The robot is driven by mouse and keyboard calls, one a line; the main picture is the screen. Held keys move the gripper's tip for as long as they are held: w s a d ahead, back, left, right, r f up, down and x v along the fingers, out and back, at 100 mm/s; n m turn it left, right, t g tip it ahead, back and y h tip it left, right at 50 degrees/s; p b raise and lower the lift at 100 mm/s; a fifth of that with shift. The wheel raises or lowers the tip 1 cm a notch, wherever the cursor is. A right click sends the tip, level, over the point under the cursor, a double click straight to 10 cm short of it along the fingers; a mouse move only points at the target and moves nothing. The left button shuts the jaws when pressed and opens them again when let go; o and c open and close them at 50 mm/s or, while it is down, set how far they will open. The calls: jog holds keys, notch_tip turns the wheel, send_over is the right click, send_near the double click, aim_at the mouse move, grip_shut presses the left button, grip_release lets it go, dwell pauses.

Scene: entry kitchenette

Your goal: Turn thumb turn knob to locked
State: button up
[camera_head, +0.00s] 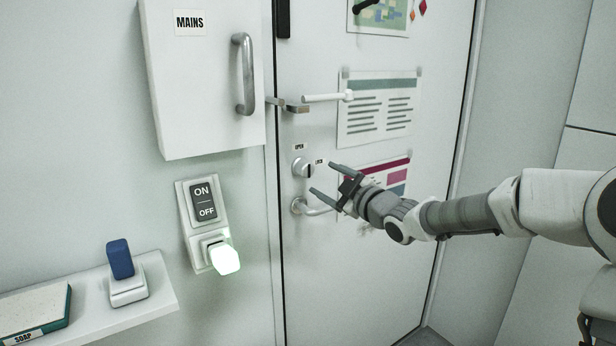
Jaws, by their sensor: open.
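The thumb turn knob (302,168) is a small round silver piece on the white door (350,270), near the door's left edge. An "OPEN" label (299,147) sits above it and a "LOCK" label (320,161) sits to its upper right. The knob's dark turn piece looks about upright, but it is too small to be sure. My gripper (321,179) comes in from the right with its two fingers spread and pointing left toward the knob. Nothing shows between the fingers. I cannot tell how far the fingertips are from the knob.
A door handle (300,206) is just below the knob, partly behind my lower finger. A white latch bar (322,97) is above.

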aim_at(309, 171)
jog(key=b+x, duration=0.1)
jog(key=x, duration=0.7)
jog(key=shift+w+a, duration=0.1)
jog(key=shift+a, duration=0.05)
grip_shut()
